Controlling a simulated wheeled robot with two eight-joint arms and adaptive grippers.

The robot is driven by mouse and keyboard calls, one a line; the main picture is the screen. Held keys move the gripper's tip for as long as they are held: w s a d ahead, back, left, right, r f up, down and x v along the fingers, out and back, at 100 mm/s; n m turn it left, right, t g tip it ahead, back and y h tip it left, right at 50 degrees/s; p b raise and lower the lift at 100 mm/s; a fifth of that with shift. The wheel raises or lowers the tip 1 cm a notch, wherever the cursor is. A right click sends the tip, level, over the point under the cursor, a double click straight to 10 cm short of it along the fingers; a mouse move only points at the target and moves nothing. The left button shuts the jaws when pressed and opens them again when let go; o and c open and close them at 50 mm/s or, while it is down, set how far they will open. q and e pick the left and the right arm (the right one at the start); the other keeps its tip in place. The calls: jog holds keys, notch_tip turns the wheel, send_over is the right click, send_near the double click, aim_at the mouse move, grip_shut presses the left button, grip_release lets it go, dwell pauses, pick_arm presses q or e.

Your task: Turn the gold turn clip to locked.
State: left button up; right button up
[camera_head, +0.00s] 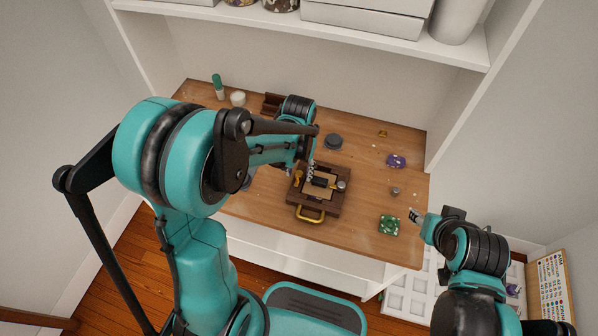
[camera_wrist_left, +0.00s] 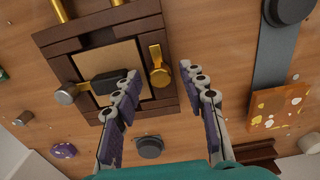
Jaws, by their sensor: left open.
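The gold turn clip (camera_wrist_left: 160,72) stands on the side of a dark wooden square frame (camera_wrist_left: 112,12) in the left wrist view, its bar roughly along that side. In the head view the clip (camera_head: 297,177) is at the frame's left side, and the frame (camera_head: 339,201) lies on the bench with a gold handle (camera_head: 311,214) in front. A black piece (camera_wrist_left: 105,83) and a silver knob (camera_wrist_left: 65,94) with a gold bar are also on it. My left gripper (camera_wrist_left: 160,75) is open, fingertips apart on either side of the clip; contact is unclear. My right gripper (camera_head: 414,215) hangs off the bench's right side, its jaws too small to judge.
A green patterned block (camera_head: 389,225), a purple piece (camera_head: 396,161) and a dark round puck (camera_head: 333,141) lie on the bench to the right. A green-capped bottle (camera_head: 218,87) and a white jar (camera_head: 238,98) stand back left. A shelf (camera_head: 400,42) overhangs the back.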

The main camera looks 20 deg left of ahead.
pick_arm(q)
grip_shut()
jog(key=shift+n, duration=0.4)
jog(key=n, duration=0.3)
jog(key=shift+n, duration=0.4)
jog(key=n, duration=0.9)
jog(key=shift+n, duration=2.2)
